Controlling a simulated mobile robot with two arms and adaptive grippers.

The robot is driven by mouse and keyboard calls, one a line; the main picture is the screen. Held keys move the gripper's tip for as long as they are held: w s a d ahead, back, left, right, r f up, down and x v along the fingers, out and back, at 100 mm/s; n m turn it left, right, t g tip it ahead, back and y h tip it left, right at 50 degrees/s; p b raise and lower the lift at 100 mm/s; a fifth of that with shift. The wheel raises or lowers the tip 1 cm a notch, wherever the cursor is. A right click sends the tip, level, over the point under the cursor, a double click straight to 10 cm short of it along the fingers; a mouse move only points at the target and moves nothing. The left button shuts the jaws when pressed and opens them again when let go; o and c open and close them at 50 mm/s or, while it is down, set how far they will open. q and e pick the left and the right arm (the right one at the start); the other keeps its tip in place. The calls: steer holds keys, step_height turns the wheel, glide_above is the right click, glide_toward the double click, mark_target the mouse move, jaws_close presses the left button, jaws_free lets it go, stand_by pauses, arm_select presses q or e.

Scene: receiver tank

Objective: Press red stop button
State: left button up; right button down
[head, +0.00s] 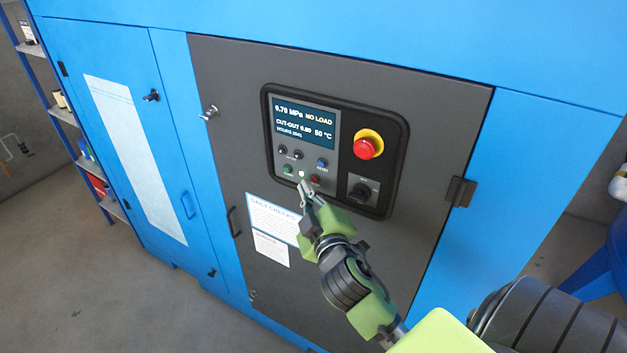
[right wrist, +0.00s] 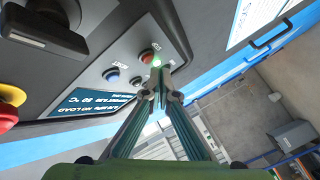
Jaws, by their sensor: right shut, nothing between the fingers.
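The small red button (head: 315,180) sits in the lower row of the dark control panel (head: 395,150) on the grey cabinet door. It also shows in the right wrist view (right wrist: 147,56), just beyond the fingertips and beside a glowing green lamp (right wrist: 156,62). My right gripper (head: 306,188) is shut and empty, its tips just below the lamp and the red button in the head view. In the right wrist view the closed fingertips (right wrist: 160,84) point toward the panel. I cannot tell whether they touch it. My left gripper is not in view.
A large red mushroom button (head: 368,146) on a yellow ring and a black rotary switch (head: 361,192) are right of the small buttons. A blue button (head: 322,163) is above the red one. The display (head: 304,121) reads NO LOAD. A door hinge (head: 460,192) protrudes at right.

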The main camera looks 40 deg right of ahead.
steer(key=shift+d, duration=0.1)
stand_by(0.5)
steer(key=shift+w+d, duration=0.15)
steer(key=shift+d, duration=0.15)
steer(key=shift+w+d+p, duration=0.15)
steer(key=shift+d+p, duration=0.2)
steer(key=shift+d, duration=0.05)
stand_by(0.6)
steer(key=shift+a, duration=0.1)
steer(key=shift+s+a, duration=0.35)
steer(key=shift+a, duration=0.35)
steer(key=a, duration=0.1)
steer(key=s+a, duration=0.1)
steer(key=a, duration=0.1)
steer(key=s+a, duration=0.1)
steer(key=shift+a+b, duration=0.3)
steer(key=shift+b, duration=0.05)
